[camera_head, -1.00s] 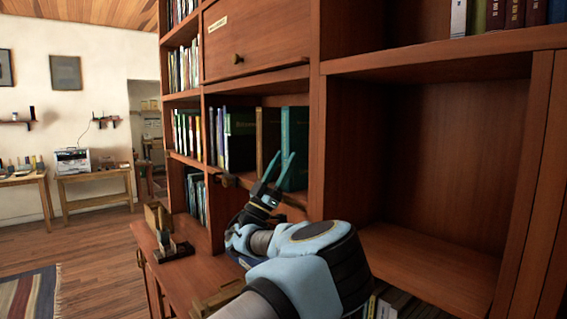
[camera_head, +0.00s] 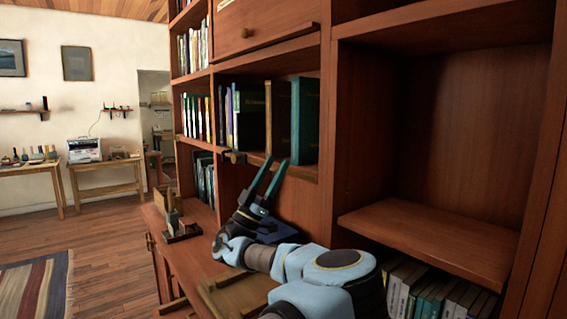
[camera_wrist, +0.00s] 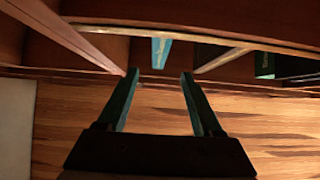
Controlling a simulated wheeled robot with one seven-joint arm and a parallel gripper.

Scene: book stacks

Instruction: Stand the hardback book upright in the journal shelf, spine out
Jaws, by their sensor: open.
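A teal hardback book (camera_head: 305,120) stands upright at the right end of the row in the journal shelf (camera_head: 318,172), next to a brown-and-gold volume (camera_head: 279,115). In the wrist view the teal book (camera_wrist: 160,52) shows as a narrow light-blue face beyond the fingertips, roughly centred between them. My gripper (camera_head: 276,173) is open and empty, in front of and slightly below the shelf edge in the head view. In the wrist view the two fingers (camera_wrist: 158,78) are spread, with a gap between them and the book. The book's far side is hidden.
A dark blue flat object (camera_head: 277,231) lies on the desk behind my gripper. A small wooden stand (camera_head: 180,230) sits on the desk to the left. An empty compartment (camera_head: 450,150) is at the right. Open floor lies at the left.

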